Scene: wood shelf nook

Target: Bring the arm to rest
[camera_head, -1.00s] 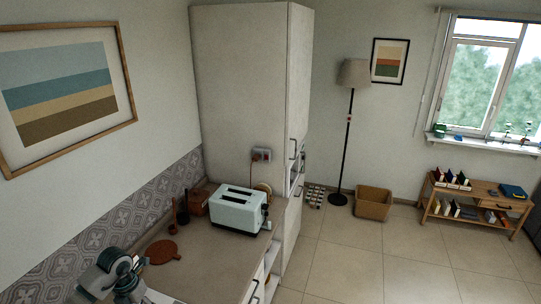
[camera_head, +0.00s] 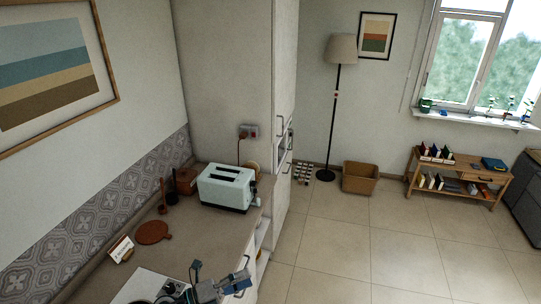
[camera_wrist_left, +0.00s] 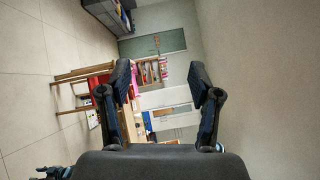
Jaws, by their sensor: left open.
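My left gripper (camera_head: 238,281) shows at the bottom of the head view, at the front edge of the counter (camera_head: 205,238) beside the hob. In the left wrist view my left gripper (camera_wrist_left: 160,80) has its two dark fingers spread apart, with nothing between them. The wrist camera looks sideways across the room, towards a wooden shelf and a white cabinet some way off.
A round wooden board (camera_head: 153,232), a small sign (camera_head: 121,249) and a hob (camera_head: 138,288) are nearer. Open floor (camera_head: 345,250) lies to the right.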

